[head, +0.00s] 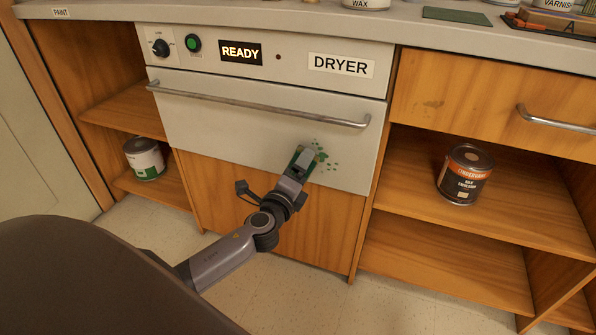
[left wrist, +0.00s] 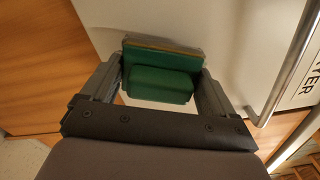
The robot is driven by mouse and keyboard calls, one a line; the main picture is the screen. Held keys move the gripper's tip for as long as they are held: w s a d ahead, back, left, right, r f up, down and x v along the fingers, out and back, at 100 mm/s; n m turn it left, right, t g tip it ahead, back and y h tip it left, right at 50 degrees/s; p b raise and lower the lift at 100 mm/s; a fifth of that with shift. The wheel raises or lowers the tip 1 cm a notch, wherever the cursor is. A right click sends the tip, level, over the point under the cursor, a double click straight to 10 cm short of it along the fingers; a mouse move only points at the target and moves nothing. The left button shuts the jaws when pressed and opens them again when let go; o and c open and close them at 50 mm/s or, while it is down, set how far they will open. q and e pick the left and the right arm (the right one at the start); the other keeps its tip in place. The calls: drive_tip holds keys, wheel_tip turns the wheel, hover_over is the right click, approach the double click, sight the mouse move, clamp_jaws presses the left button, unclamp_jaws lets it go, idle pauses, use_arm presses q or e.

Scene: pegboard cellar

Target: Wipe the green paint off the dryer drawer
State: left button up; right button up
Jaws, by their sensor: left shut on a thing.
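The dryer drawer (head: 225,123) is a pale grey front panel with a long metal bar handle (head: 260,109), and it is closed. Green paint (head: 322,157) shows as small splatters on its lower right part, below the handle's right end. My left gripper (head: 302,160) is at the drawer front, just left of the visible splatters and covering part of that area. It is shut on a green block-shaped wiping pad (left wrist: 160,84) with a thin yellowish layer, which faces the panel in the left wrist view. Whether the pad touches the panel is hard to tell. My right gripper is not in view.
Above the drawer are a knob (head: 160,47), a green button (head: 193,43) and a lit READY display (head: 241,51). Open shelves flank the dryer, with a green-and-white can (head: 145,158) at left and a dark can (head: 465,174) at right. A wooden drawer (head: 490,95) adjoins on the right.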

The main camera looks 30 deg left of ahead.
sight(337, 164)
use_arm(q)
drive_tip(key=shift+x, duration=0.95)
idle(0.3)
drive_tip(key=shift+w+d+b, duration=0.2)
drive_tip(key=shift+d, duration=0.8)
drive_tip(key=shift+w+d+b, duration=0.15)
drive_tip(key=shift+d, duration=0.85)
drive_tip(key=shift+w+d+b, duration=0.2)
drive_tip(key=shift+w+d, duration=0.15)
drive_tip(key=shift+d, duration=0.6)
drive_tip(key=shift+w+d+b, duration=0.15)
drive_tip(key=shift+w+d, duration=0.15)
drive_tip(key=shift+d, duration=0.65)
drive_tip(key=shift+a, duration=0.2)
